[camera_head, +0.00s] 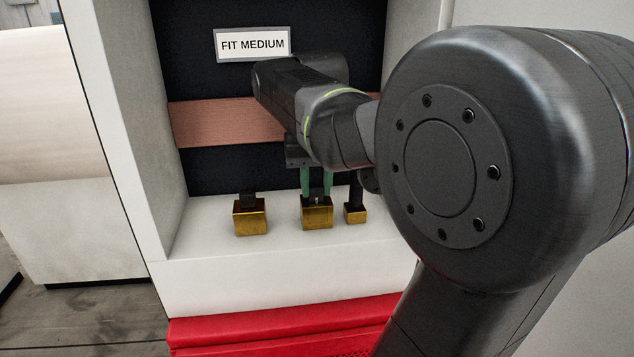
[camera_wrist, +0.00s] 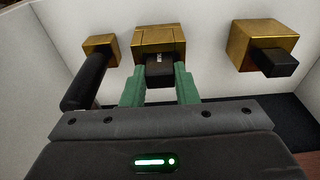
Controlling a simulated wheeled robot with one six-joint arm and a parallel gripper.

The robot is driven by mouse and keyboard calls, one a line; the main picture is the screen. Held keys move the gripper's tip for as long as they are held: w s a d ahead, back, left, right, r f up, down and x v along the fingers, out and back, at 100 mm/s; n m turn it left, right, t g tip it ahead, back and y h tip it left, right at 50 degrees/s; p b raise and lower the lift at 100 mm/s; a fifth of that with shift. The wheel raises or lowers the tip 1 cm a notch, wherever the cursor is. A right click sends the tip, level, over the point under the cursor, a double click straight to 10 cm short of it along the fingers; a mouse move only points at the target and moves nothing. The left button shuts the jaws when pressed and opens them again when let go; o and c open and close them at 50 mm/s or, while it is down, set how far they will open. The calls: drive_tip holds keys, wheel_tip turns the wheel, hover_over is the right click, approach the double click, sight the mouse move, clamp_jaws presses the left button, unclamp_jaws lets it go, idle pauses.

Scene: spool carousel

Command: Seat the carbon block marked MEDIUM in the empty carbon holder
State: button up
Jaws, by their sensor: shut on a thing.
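My gripper (camera_head: 316,193) has its green fingers down at the middle brass holder (camera_head: 317,216) on the white ledge. In the wrist view the fingers (camera_wrist: 160,82) are shut on a dark carbon block (camera_wrist: 159,74), with a small pale marking too small to read. The block's end meets the middle brass holder (camera_wrist: 166,37). I cannot tell how deep it sits in it. The left brass holder (camera_head: 250,220) bears a short black block (camera_head: 248,200). The right brass holder (camera_head: 355,214) bears a tall black block (camera_head: 356,192).
A sign (camera_head: 252,44) reading FIT MEDIUM is on the dark back wall. A copper band (camera_head: 215,123) runs across that wall behind my arm. White side walls (camera_head: 400,45) enclose the ledge (camera_head: 285,270), and a red panel (camera_head: 280,325) lies below its front.

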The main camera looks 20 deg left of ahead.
drive_tip(key=shift+f, duration=0.15)
drive_tip(key=o, duration=1)
wheel_tip(320, 180, up, 12)
drive_tip(key=s, duration=0.1)
drive_tip(key=shift+s+d, duration=0.25)
drive_tip(key=shift+d, duration=0.2)
